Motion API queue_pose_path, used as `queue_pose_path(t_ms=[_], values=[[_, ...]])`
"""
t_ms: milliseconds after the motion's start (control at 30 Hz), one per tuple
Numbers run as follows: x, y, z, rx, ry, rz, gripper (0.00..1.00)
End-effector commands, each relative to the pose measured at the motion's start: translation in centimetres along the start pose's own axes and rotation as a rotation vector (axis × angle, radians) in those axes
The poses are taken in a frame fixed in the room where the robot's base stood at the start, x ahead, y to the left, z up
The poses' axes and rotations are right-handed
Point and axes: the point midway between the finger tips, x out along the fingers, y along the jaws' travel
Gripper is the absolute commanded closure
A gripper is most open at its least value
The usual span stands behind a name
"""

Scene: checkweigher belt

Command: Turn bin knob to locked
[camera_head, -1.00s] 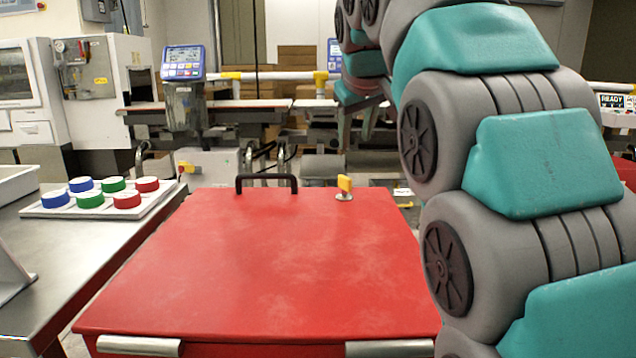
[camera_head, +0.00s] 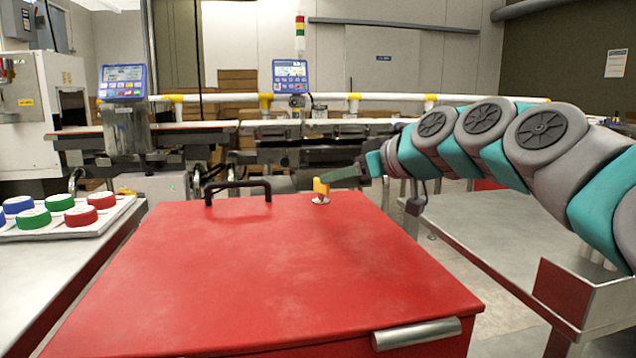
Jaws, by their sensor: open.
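The yellow bin knob (camera_head: 321,187) stands on a small round metal base near the far edge of the red bin lid (camera_head: 270,270), right of the black handle. My gripper (camera_head: 338,179) is at the knob's right side, its greenish fingers pointing left towards it at about knob height. The gripper is open. The fingertips are small and partly merge with the knob, so I cannot tell whether they touch it or straddle it. No lock marking is readable at the knob.
A black handle (camera_head: 238,190) rises from the lid's far edge. A button panel (camera_head: 65,218) with red, green and blue buttons lies on the left table. A metal table (camera_head: 510,245) stands on the right, below my arm. The conveyor with screens runs behind.

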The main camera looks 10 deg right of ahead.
Motion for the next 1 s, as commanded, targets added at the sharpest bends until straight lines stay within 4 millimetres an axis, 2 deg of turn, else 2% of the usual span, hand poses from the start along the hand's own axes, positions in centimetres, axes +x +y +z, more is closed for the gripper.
queue_pose_path(t_ms=[333, 467, 667, 1000], values=[[5.1, 0.0, 0.0, 0.0, -0.002, 0.0, 0.56], [5.9, 0.0, 0.1, 0.0, -0.003, 0.001, 0.56], [5.9, 0.0, 0.0, 0.0, -0.001, 0.002, 0.56], [5.9, 0.0, 0.0, 0.0, -0.001, 0.002, 0.93]])
